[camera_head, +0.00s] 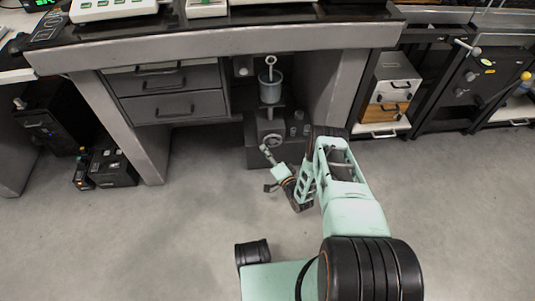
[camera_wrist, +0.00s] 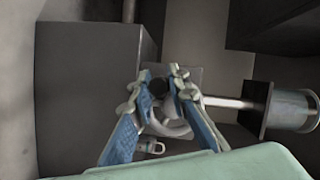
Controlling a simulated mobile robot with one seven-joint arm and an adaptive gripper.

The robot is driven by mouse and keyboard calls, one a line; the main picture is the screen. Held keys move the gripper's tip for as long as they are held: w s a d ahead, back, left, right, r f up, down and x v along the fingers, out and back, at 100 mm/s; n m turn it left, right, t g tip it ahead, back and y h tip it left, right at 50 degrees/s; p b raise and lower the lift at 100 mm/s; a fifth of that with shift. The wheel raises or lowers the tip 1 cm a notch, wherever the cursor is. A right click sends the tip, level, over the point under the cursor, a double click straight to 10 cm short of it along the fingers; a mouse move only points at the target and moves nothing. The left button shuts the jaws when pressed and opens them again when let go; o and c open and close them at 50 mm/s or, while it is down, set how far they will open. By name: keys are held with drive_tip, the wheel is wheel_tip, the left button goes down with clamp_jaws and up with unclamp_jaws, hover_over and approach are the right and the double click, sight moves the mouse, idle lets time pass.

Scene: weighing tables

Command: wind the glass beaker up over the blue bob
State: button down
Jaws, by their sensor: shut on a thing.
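The glass beaker (camera_head: 270,94) looks grey-blue and stands upright on a small stage under the table. It also shows at the right of the wrist view (camera_wrist: 290,110), with the bright lift rod (camera_wrist: 226,102) beside it. A pale ring and stem (camera_head: 270,62) hang over the beaker's mouth. I cannot make out the blue bob itself. The handwheel (camera_head: 273,140) is on the dark stand below; its pale rim (camera_wrist: 176,128) shows in the wrist view. My gripper (camera_head: 265,149) is at the wheel, its fingers (camera_wrist: 160,76) shut on a dark crank knob (camera_wrist: 157,88).
The grey table (camera_head: 210,42) overhangs the stand, with drawers (camera_head: 170,105) at left and a table leg (camera_head: 343,95) at right. Small metal weights (camera_head: 298,122) sit on the stand's base beside the wheel. The floor (camera_head: 190,230) in front is mostly clear.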

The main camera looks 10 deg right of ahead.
drive_tip(key=shift+w+a+r+m+t, duration=0.15)
drive_tip(key=shift+r+m+t, duration=0.15)
drive_tip(key=shift+m, duration=0.4)
drive_tip(key=c, duration=1.8)
unclamp_jaws()
drive_tip(key=shift+c, duration=0.2)
